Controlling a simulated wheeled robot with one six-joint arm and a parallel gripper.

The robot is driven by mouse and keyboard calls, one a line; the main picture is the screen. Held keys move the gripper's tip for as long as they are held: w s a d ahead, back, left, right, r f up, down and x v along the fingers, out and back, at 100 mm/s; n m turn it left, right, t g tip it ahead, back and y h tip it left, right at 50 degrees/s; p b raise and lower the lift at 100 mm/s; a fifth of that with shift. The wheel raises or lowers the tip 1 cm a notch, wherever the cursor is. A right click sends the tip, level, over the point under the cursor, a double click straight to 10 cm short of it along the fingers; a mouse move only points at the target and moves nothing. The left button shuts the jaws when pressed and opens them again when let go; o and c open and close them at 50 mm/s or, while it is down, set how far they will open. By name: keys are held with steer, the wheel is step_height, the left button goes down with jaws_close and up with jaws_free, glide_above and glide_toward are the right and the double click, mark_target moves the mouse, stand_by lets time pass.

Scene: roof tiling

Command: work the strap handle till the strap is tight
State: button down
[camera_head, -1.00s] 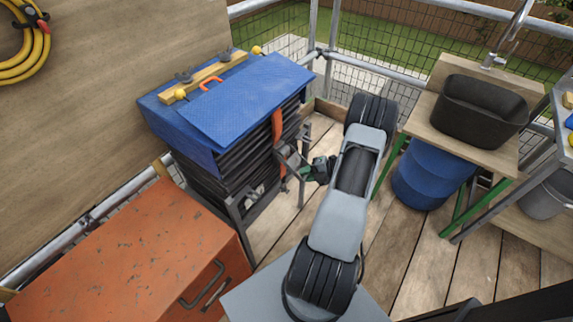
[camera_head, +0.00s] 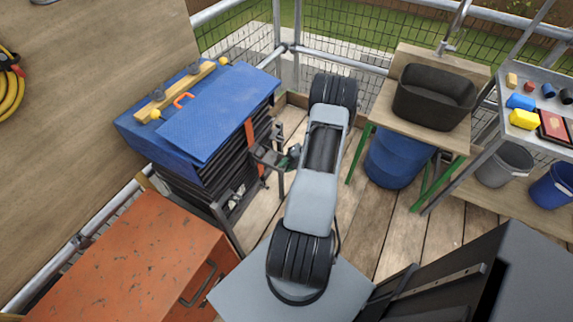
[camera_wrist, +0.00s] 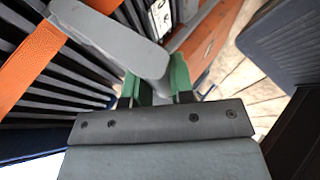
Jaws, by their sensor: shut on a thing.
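The orange strap (camera_head: 250,131) runs down the right side of a stack of dark tiles (camera_head: 223,165) under a blue cover. It also shows in the wrist view (camera_wrist: 32,68), lying against the tile edges. A grey strap handle (camera_head: 267,156) sits at the strap, on the side facing my arm. In the wrist view the handle (camera_wrist: 112,36) is a flat grey bar slanting from upper left down between my green fingertips. My gripper (camera_wrist: 158,88) is shut on its end; it also shows in the head view (camera_head: 290,157). How tight the strap is cannot be told.
An orange chest (camera_head: 120,255) stands at the front left. A bench with a black basin (camera_head: 435,97) and a blue barrel (camera_head: 398,158) are to the right. Floor planks (camera_head: 390,230) between are clear.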

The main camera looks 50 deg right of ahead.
steer(key=shift+w+r, duration=0.1)
steer(key=c, duration=1.3)
jaws_free()
steer(key=shift+w+a, duration=0.1)
steer(key=v, duration=1.4)
